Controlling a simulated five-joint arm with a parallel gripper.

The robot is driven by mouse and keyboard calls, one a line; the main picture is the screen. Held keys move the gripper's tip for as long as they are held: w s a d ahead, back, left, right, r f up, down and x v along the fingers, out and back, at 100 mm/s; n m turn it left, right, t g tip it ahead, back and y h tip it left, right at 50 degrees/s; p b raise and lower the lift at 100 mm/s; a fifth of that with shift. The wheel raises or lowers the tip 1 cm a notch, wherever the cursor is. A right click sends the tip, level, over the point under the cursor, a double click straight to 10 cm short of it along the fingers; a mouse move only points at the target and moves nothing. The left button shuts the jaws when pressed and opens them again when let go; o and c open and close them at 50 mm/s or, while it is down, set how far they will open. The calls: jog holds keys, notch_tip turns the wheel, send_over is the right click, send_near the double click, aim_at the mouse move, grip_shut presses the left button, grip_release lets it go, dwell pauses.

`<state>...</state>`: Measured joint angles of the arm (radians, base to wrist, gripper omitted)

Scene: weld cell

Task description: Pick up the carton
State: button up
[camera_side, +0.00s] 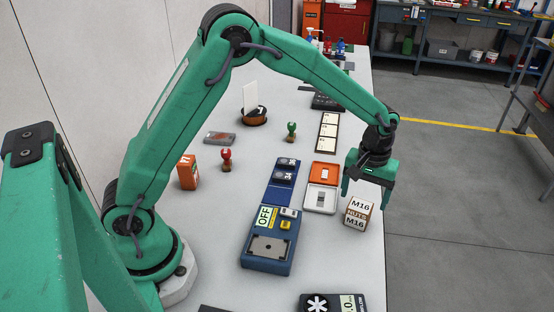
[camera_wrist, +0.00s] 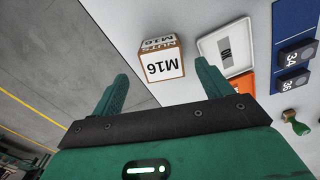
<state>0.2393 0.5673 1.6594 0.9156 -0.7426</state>
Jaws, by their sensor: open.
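The carton (camera_side: 355,222) is a small brown and white box marked M16 and NUTS, standing on the white table near its right edge. In the wrist view the carton (camera_wrist: 163,68) shows beyond my fingertips, roughly between their lines and nearer the top. My gripper (camera_side: 365,197) is open and empty, with its fingers pointing down just above and behind the carton in the side view. In the wrist view my gripper (camera_wrist: 162,71) has its two green fingers spread wide. Nothing is held between them.
An orange and white tray (camera_side: 322,173) is close to the left of the carton. A blue device (camera_side: 266,254) marked OFF lies further left. A black device (camera_side: 330,303) sits at the front. The table's right edge (camera_side: 380,250) is close by, with grey floor beyond.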

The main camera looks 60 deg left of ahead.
aim_at(361, 205)
jog(key=shift+a+f, duration=0.2)
jog(key=shift+f, duration=3.35)
jog(key=shift+r, duration=0.1)
jog(key=c, duration=1.4)
jog(key=shift+w+r, duration=0.1)
jog(key=shift+r, duration=0.7)
notch_tip(361, 205, up, 2)
jog(key=shift+r, duration=0.15)
jog(key=s+d+r, duration=0.7)
jog(key=s+d, duration=0.1)
jog(key=shift+d, duration=0.2)
